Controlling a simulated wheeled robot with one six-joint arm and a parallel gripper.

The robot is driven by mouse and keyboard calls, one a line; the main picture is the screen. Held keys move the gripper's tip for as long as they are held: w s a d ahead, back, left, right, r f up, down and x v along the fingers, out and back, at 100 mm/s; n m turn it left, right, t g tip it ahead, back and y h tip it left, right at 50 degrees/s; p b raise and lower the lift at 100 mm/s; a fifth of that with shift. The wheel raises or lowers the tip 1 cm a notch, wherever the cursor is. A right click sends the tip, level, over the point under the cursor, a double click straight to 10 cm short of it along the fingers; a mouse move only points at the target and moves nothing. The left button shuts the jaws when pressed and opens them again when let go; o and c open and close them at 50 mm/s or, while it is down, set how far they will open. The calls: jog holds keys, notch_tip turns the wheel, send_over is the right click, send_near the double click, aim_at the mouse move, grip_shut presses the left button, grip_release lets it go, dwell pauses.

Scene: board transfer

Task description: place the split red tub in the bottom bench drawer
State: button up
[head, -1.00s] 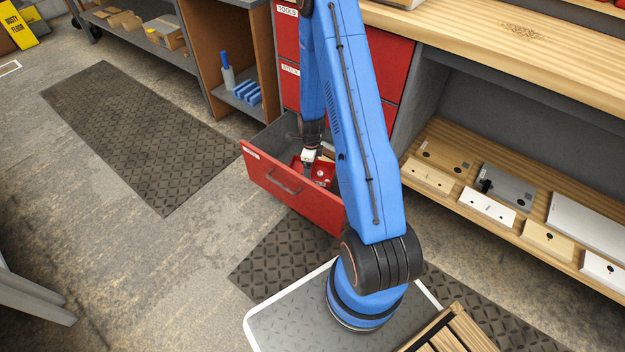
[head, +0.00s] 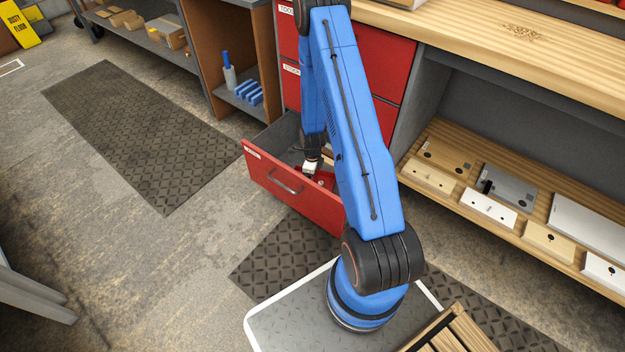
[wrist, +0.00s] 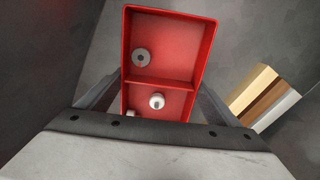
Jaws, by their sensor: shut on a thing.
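The split red tub (wrist: 182,52) lies between the fingers of my gripper (wrist: 152,100) in the wrist view. A divider splits it into two compartments. A grey washer-like ring (wrist: 141,57) is in the far compartment and a white round piece (wrist: 156,101) in the near one, with another small piece partly hidden. My gripper is shut on the tub. In the head view the tub (head: 326,179) and my gripper (head: 311,172) are down inside the open bottom drawer (head: 290,190), partly hidden by the drawer front and my arm. I cannot tell whether the tub touches the drawer floor.
Beside the tub in the drawer lie tan, brown and white blocks (wrist: 262,95). The drawers above are closed. A lower shelf (head: 440,140) at right holds several plates and blocks. Dark floor mats (head: 140,135) lie on the floor.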

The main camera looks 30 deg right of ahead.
jog(key=shift+f, duration=0.1)
jog(key=o, duration=1)
jog(key=a+r+n+t, duration=0.1)
jog(key=a+r+n, duration=0.15)
jog(key=r, duration=1.15)
jog(key=a+r+n, duration=0.2)
jog(key=r+n, duration=0.2)
jog(key=r, duration=1.1)
jog(key=s+a+r+n+t, duration=0.1)
jog(key=s+a+r+n, duration=0.15)
jog(key=r, duration=0.45)
jog(key=s+a+r+n, duration=0.2)
jog(key=s+r+n, duration=0.2)
jog(key=r, duration=0.3)
jog(key=s+a+r+n+t, duration=0.1)
jog(key=s+a+r+n, duration=0.1)
jog(key=s+r+n, duration=0.3)
jog(key=s+a+r+n+t, duration=0.1)
jog(key=s+a+r+n, duration=0.2)
jog(key=s, duration=0.8)
jog(key=s+a+r+n, duration=0.2)
jog(key=s+r+n, duration=0.4)
jog(key=s+r, duration=0.1)
jog(key=shift+s+a+r+n+t, duration=0.2)
jog(key=shift+s+n+t, duration=0.1)
jog(key=shift+s+t, duration=0.15)
